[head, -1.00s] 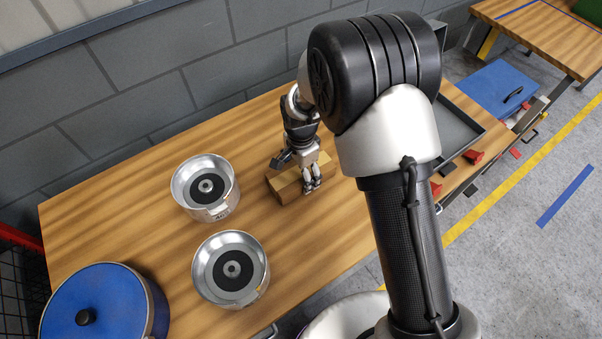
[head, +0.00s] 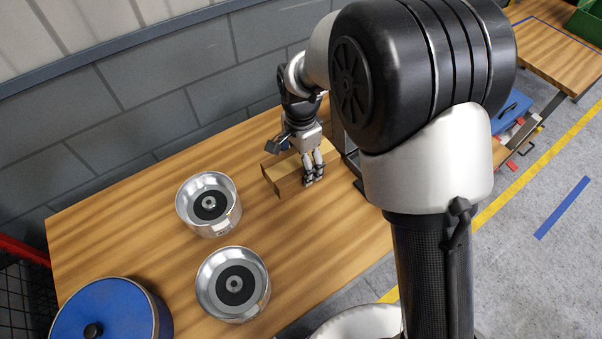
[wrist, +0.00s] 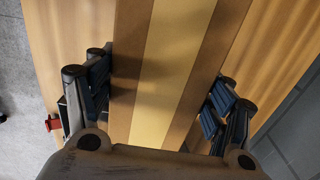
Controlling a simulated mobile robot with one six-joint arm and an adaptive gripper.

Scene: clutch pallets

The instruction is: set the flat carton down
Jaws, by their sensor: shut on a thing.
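The flat carton (head: 285,177), a brown cardboard box with a paler tape strip, is at the tabletop behind the two metal bowls. My gripper (head: 314,178) points down over it, shut on it with fingers on its two long sides. In the wrist view the carton (wrist: 165,60) runs up between the two finger pads, and my gripper (wrist: 158,95) spans its width.
Two round metal bowls with black rings, one farther (head: 190,192) and one nearer (head: 213,286), stand left of the carton. A blue round lidded container (head: 125,312) is at the front left. A grey block wall (head: 150,110) runs behind. Bare wood lies right of the bowls.

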